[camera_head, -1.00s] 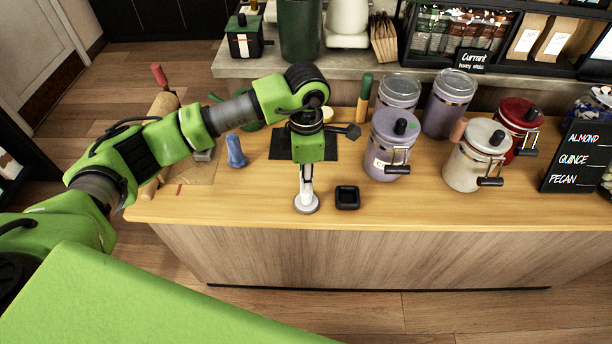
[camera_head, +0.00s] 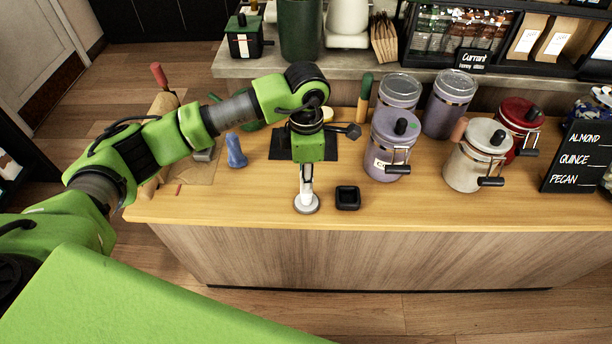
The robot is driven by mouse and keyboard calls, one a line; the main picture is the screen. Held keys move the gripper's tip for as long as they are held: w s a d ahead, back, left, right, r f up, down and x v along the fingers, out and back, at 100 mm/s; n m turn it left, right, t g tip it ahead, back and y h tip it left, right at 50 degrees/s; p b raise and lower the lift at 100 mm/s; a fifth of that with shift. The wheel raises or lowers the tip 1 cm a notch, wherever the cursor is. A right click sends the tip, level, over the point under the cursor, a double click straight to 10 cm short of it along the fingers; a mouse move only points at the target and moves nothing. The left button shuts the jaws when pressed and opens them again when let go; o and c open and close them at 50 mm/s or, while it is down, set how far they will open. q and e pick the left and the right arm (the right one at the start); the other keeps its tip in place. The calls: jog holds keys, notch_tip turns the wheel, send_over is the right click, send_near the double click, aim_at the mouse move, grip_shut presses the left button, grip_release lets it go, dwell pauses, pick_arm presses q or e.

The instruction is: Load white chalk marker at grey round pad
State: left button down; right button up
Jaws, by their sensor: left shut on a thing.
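The grey round pad (camera_head: 313,210) lies near the front edge of the wooden counter. The white chalk marker (camera_head: 307,195) stands upright over the pad, with its lower end at the pad; whether it touches cannot be told. My left gripper (camera_head: 306,172) points down from above and is shut on the marker's upper part, which the gripper partly hides. My right gripper is not in view.
A small black square tray (camera_head: 348,198) sits just right of the pad. A black mat (camera_head: 280,144) lies behind the gripper. A blue object (camera_head: 236,151) stands to the left. Lidded canisters (camera_head: 389,145) fill the right side. The counter's front strip is clear.

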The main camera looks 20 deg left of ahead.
pick_arm(q)
jog(key=shift+s+f, duration=0.1)
jog(key=shift+r+p, duration=1.3)
jog(key=shift+r, duration=1.7)
